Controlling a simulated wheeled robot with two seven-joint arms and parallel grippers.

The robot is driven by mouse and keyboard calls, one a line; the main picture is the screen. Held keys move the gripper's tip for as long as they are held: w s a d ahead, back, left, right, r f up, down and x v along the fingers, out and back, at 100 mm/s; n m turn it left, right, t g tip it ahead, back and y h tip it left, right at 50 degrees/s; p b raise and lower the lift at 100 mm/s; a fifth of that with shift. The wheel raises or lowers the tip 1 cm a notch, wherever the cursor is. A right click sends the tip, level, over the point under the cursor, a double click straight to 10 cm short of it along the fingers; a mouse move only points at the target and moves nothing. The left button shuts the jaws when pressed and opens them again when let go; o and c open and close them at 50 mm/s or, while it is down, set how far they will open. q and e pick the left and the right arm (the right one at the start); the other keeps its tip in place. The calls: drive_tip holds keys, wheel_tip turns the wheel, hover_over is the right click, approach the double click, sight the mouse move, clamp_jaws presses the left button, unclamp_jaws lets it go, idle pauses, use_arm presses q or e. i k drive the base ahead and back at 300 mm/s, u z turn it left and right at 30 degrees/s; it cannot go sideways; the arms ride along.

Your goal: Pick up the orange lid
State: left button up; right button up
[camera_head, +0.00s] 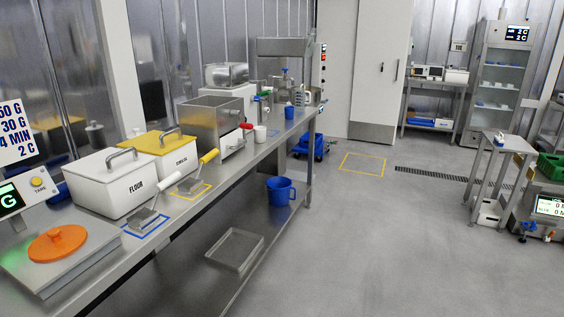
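The orange lid (57,243) is a round disc with a raised knob in its middle. It lies flat on the metal plate of a scale (90,262) at the near left end of the steel bench. Nothing covers it. Neither of my grippers shows in the head view.
A white flour bin (115,187) and a yellow-lidded bin (165,152) stand behind the scale. A scoop (146,217) lies inside a blue outline. The scale's display (10,197) stands at the left edge. Open floor (350,240) lies right of the bench (175,235).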

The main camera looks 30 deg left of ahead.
sight(55, 243)
drive_tip(key=i, duration=1.6)
drive_tip(key=u, duration=2.15)
